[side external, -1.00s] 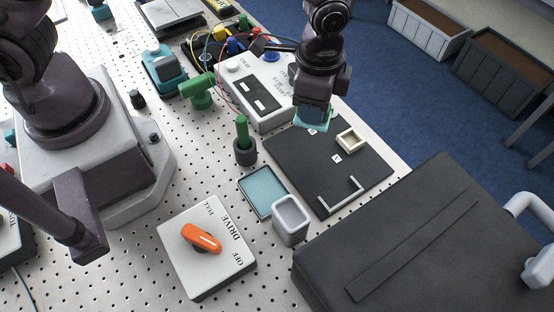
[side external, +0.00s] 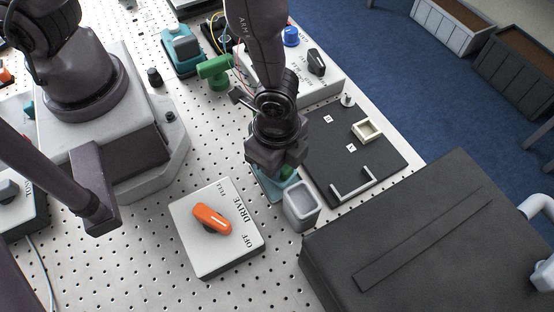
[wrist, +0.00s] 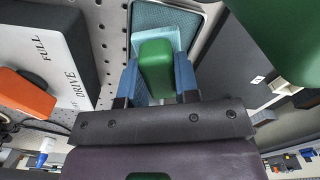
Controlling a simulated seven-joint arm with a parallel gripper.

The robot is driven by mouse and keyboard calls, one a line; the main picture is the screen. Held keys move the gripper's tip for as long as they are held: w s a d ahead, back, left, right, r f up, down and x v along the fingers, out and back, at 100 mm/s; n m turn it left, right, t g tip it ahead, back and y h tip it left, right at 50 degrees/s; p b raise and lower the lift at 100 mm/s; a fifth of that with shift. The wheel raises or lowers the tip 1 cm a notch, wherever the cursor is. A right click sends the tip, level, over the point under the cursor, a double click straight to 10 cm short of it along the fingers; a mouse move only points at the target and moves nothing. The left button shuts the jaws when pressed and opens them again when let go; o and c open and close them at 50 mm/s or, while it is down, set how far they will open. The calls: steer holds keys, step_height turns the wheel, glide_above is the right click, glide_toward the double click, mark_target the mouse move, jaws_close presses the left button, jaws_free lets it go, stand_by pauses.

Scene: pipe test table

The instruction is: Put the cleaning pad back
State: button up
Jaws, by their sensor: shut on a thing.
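The cleaning pad (wrist: 170,39) is a light teal block with a green handle (wrist: 155,68). In the wrist view my gripper (wrist: 157,80) is shut on the handle between its two blue fingers. I cannot tell whether the pad touches the tray floor.
A big green shape (wrist: 280,40) fills the wrist view's upper right.

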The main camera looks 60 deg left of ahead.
steer(key=shift+f, duration=0.5)
steer(key=o, duration=0.9)
steer(key=shift+f, duration=0.1)
steer(key=shift+c, duration=0.2)
step_height(320, 180, up, 12)
steer(key=shift+r, duration=0.25)
steer(key=s+a+r+n+t, duration=0.3)
steer(key=a+r+n+t, duration=0.2)
steer(key=a+r+n, duration=0.8)
steer(key=a+r, duration=0.6)
steer(key=r, duration=0.1)
steer(key=shift+a+r+n+t, duration=0.25)
steer(key=shift+n+t, duration=0.05)
